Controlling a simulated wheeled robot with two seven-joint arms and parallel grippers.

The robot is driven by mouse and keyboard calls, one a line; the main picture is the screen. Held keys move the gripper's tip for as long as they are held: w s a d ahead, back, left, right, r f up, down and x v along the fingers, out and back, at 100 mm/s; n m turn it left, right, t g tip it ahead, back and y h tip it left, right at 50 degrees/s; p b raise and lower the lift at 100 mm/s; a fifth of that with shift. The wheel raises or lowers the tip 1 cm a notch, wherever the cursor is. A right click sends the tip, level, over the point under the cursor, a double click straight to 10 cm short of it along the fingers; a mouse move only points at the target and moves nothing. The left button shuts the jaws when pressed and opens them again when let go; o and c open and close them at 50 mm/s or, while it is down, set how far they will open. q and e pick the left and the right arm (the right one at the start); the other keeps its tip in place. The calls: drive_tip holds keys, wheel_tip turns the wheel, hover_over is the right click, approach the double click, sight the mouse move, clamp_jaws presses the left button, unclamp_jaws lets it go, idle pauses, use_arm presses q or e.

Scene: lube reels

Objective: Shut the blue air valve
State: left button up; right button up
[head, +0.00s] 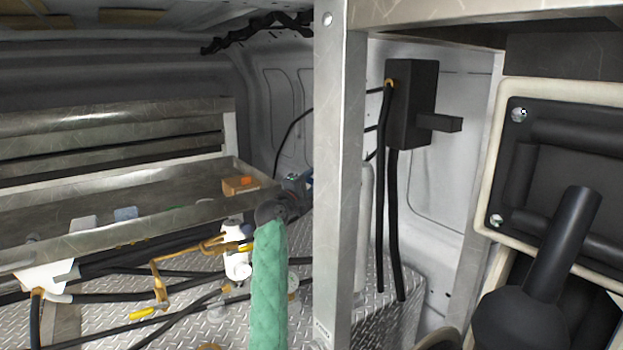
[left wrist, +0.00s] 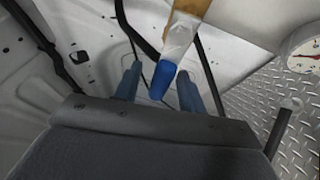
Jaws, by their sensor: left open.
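The blue air valve handle (left wrist: 162,80) shows in the left wrist view, a blue-tipped lever with a pale grey stem below a brass fitting (left wrist: 190,6). My left gripper (left wrist: 158,70) is open, with its two blue fingers on either side of the blue tip. I see gaps between the tip and both fingers, but cannot tell the depth between them. In the head view my left gripper (head: 296,184) is small and partly hidden near the metal post, beyond the green-sleeved arm. The blue handle cannot be made out there. My right gripper is not in view.
A metal post (head: 338,180) stands just right of my left gripper. A metal shelf (head: 130,195) holds an orange-topped box (head: 240,185). Brass valves with yellow handles (head: 142,313) and black hoses lie below. A gauge (left wrist: 305,55) is right in the wrist view.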

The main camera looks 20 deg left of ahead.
use_arm(q)
drive_tip(key=shift+w+d, duration=0.2)
drive_tip(key=shift+w, duration=0.15)
drive_tip(key=shift+s+a, duration=0.1)
clamp_jaws()
drive_tip(key=shift+f, duration=0.1)
